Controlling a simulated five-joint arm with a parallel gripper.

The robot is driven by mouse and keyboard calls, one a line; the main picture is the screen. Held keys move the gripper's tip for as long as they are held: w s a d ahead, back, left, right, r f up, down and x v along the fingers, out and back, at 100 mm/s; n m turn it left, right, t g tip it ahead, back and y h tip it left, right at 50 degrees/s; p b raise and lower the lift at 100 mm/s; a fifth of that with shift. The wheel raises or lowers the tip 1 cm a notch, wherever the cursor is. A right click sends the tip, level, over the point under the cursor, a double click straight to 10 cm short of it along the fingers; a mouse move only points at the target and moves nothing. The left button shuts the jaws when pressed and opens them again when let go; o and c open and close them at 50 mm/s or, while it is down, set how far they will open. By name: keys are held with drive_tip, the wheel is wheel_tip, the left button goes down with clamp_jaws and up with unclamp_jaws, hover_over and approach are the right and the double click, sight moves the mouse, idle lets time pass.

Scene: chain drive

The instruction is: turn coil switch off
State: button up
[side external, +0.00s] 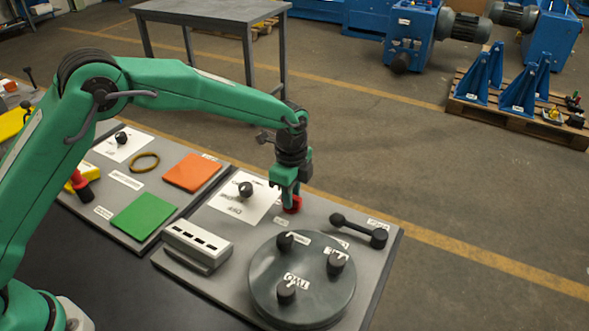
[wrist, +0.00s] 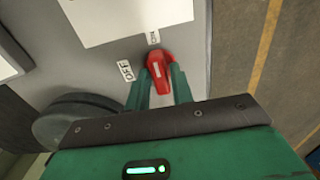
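The coil switch is a small red knob (wrist: 158,66) with a white line on its top. In the wrist view, an OFF label (wrist: 126,70) lies to its left and a second label (wrist: 153,37), which seems to read ON, lies above it. The white line points up towards the second label, not at OFF. My gripper (wrist: 160,76) points down with one green finger on each side of the knob, and the red fills the space between the fingertips. In the side external view, my gripper (side external: 288,200) hides part of the red knob (side external: 293,205).
A round dark plate (side external: 300,275) with black knobs stands in front of the switch. A black lever (side external: 358,231) lies to the right, a white card with a knob (side external: 240,198) to the left, and a grey box with slots (side external: 197,243) front left.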

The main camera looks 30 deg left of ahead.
clamp_jaws()
drive_tip(key=shift+n, duration=0.3)
drive_tip(key=n, duration=0.7)
drive_tip(key=shift+n, duration=0.4)
drive_tip(key=n, duration=0.4)
drive_tip(key=shift+n, duration=0.3)
drive_tip(key=n, duration=0.5)
drive_tip(key=shift+r, duration=0.1)
